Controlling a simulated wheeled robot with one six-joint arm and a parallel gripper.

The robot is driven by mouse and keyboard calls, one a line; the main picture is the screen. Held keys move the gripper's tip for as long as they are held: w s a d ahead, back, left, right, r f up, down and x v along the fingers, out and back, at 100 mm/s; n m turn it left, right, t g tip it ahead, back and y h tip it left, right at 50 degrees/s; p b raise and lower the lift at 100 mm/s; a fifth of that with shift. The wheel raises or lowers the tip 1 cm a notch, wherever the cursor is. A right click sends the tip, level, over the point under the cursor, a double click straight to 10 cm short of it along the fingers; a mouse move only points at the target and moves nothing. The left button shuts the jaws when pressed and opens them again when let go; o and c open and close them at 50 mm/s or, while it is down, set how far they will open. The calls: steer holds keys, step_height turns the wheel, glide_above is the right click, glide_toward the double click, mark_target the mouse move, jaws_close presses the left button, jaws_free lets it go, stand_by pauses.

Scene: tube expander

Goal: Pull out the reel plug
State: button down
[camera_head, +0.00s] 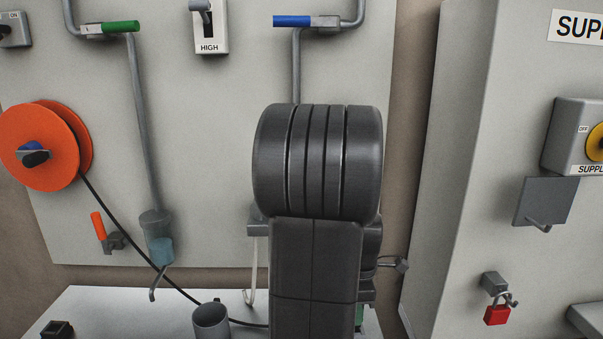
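The orange reel (38,147) is mounted on the grey panel at the left, with a blue and black hub piece (33,154) at its centre. A black cable (118,226) runs from the reel down and right, passes behind the grey cup on the bench and goes out of sight behind my arm. I cannot make out the plug at the cable's end; my arm covers that part. My dark arm links fill the middle of the view. I cannot make out my gripper's fingertips, and any hold is hidden.
A white bench (130,310) carries a grey cup (211,322) and a small black block (57,330). Pipes with a green-handled valve (120,27) and a blue-handled valve (292,21) cross the panel (200,120). A supply cabinet with a red padlock (497,315) stands at the right.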

steer(key=shift+r+p, duration=2.3)
steer(key=shift+r, duration=0.65)
